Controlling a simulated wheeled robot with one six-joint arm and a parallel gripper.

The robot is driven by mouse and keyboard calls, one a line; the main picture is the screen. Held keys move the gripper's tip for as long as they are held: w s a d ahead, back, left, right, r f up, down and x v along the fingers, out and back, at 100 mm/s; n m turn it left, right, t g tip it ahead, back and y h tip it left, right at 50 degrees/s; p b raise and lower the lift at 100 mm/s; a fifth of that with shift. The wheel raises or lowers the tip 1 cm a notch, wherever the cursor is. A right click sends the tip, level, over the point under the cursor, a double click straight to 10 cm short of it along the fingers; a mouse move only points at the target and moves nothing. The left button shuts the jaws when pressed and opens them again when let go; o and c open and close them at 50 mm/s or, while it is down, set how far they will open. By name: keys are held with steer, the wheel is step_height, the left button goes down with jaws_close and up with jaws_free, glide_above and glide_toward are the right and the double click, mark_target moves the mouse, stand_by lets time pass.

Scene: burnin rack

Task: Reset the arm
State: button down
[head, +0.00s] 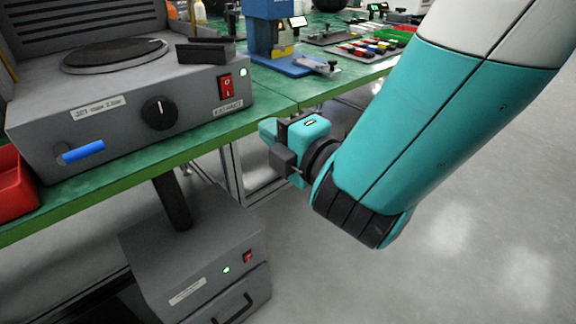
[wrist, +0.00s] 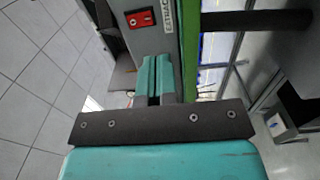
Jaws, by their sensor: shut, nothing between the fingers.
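My gripper (head: 268,131) is in front of the green bench edge in the head view, right of the grey machine. Its teal fingers point toward the bench. In the wrist view the two teal fingers (wrist: 155,80) lie close together and are shut with nothing held. My teal and white arm fills the right of the head view, bent at the wrist joint.
A grey machine (head: 130,95) with a round plate, black knob and red switch stands on the green bench (head: 270,82). A second grey unit (head: 200,260) stands below. A red bin (head: 14,185) is at left. A blue press (head: 272,35) stands farther back. The floor at right is clear.

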steer(key=s+d+f+m+g+h+b, duration=0.1)
steer(key=s+d+f+m+g+h, duration=0.15)
steer(key=d+m, duration=0.4)
steer(key=s+d+f+m+g+h+b, duration=0.1)
steer(key=d+f+m+g+h, duration=0.1)
steer(key=d+m+h, duration=0.4)
steer(key=s+d+r+m+g+y, duration=0.1)
steer(key=s+d+r+m+g, duration=0.15)
steer(key=s+m+g, duration=0.9)
steer(key=s+r+n+t+p, duration=0.1)
steer(key=s+r+n+p, duration=0.1)
steer(key=r+p, duration=1.1)
steer(key=s+d+r+n+t+p, duration=0.1)
steer(key=r+n+p, duration=0.1)
steer(key=r+p, duration=1.2)
steer(key=shift+s+r+n+p, duration=0.15)
steer(key=shift+s+n+p, duration=0.25)
steer(key=shift+p, duration=0.4)
